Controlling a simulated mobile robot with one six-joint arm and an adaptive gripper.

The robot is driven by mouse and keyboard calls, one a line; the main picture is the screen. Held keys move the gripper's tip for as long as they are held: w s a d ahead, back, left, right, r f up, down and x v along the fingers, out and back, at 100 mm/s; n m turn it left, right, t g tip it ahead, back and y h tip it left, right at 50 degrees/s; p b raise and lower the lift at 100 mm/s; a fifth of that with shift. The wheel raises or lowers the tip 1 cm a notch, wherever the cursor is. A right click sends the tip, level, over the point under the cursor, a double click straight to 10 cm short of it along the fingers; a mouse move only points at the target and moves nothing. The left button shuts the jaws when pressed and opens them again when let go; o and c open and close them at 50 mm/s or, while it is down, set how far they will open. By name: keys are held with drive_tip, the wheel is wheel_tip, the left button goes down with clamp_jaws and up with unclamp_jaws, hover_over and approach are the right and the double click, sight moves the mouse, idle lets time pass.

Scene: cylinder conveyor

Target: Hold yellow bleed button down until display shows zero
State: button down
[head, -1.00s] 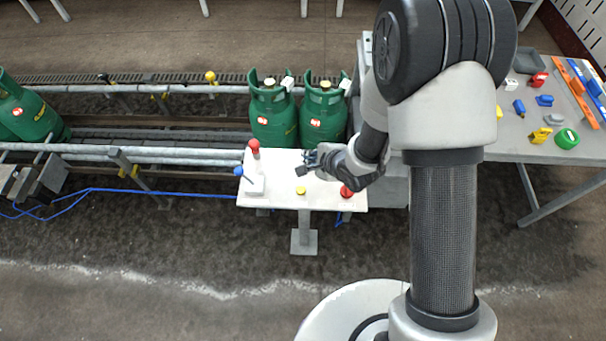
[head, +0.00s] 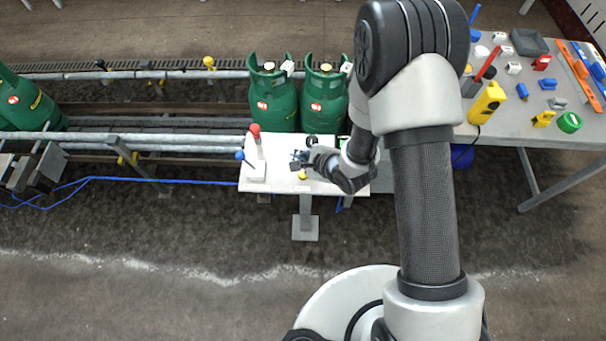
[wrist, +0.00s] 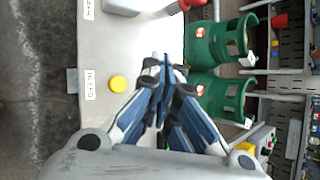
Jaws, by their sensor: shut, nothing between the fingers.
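The yellow bleed button (head: 302,175) sits on the white panel table (head: 284,184), close to its front edge. In the wrist view the round yellow button (wrist: 118,84) lies left of my fingers, beside a small printed label (wrist: 90,86). My gripper (head: 297,161) is over the table, just behind the button in the head view. Its fingertips (wrist: 163,62) are together with nothing between them. A gap shows between them and the button in the wrist view; their height above the table is unclear. I cannot make out a display reading.
A red-knobbed lever (head: 255,130) and a blue-knobbed lever (head: 240,155) stand at the table's left. Green gas cylinders (head: 326,103) stand behind on the conveyor. A side table (head: 505,132) at the right holds a yellow meter (head: 487,102) and tools.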

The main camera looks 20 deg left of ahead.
sight(301, 176)
wheel_tip(301, 176, down, 7)
drive_tip(key=b, duration=0.5)
drive_tip(key=shift+f, duration=0.2)
drive_tip(key=shift+f+b, duration=0.15)
drive_tip(key=shift+b, duration=0.2)
idle(0.7)
drive_tip(key=shift+f, duration=0.3)
drive_tip(key=shift+f+b, duration=0.45)
idle(0.6)
idle(2.8)
drive_tip(key=shift+r+p, duration=0.8)
drive_tip(key=shift+r, duration=0.1)
wheel_tip(301, 176, up, 5)
drive_tip(key=p, duration=0.4)
drive_tip(key=shift+r, duration=0.1)
